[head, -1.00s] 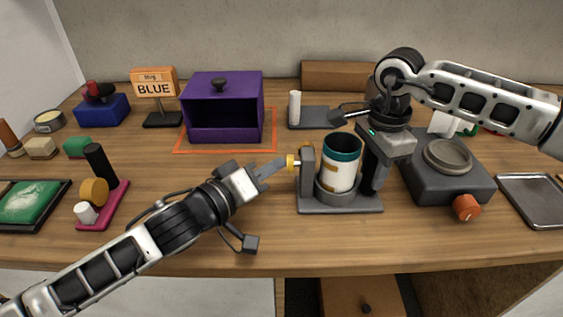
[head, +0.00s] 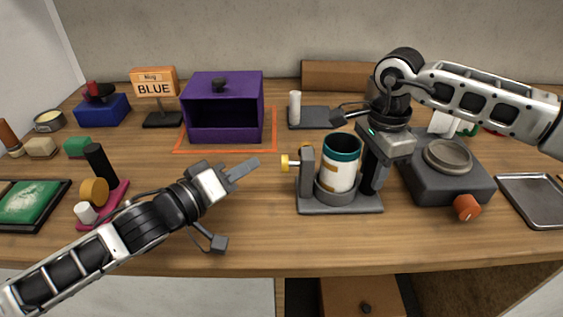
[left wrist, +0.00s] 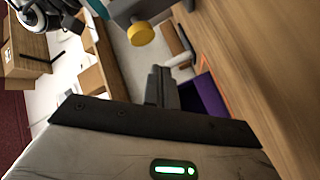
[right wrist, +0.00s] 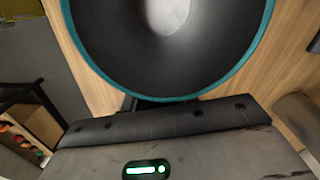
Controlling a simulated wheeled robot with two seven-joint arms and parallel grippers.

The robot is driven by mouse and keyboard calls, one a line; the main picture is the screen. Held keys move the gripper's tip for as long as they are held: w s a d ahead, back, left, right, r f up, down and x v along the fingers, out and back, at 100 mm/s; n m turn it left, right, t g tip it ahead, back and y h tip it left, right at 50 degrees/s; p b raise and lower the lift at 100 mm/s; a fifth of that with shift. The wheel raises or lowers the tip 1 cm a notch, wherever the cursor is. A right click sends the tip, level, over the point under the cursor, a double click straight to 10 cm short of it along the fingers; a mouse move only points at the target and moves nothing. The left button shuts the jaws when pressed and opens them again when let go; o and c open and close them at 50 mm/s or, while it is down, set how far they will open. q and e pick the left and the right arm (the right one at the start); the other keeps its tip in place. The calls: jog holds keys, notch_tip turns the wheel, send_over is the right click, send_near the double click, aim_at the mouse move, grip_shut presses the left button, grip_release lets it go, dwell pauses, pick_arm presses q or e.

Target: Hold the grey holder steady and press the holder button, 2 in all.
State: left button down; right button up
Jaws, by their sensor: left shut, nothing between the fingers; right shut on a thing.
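The grey holder (head: 345,208) stands on the table and carries a white cup (head: 342,170) with a teal rim and dark inside. The yellow holder button (head: 285,163) sticks out to the left from the holder's left post (head: 307,172). It also shows in the left wrist view (left wrist: 141,33). My left gripper (head: 250,166) is shut and empty, left of the button with a gap between them. My right gripper (head: 373,172) is shut on the holder's right side, beside the cup; its fingertips are mostly hidden. The cup's teal rim (right wrist: 170,98) fills the right wrist view.
A grey device (head: 450,185) with an orange knob stands close right of the holder, with a metal tray (head: 533,198) beyond it. A purple box (head: 222,105) stands behind, and a pink base (head: 112,200) with pegs is at left. The table in front is clear.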

pick_arm(q)
jog(key=shift+w+a, duration=0.1)
jog(key=shift+a, duration=1.25)
pick_arm(e)
jog(key=o, duration=1.1)
jog(key=shift+o, duration=0.2)
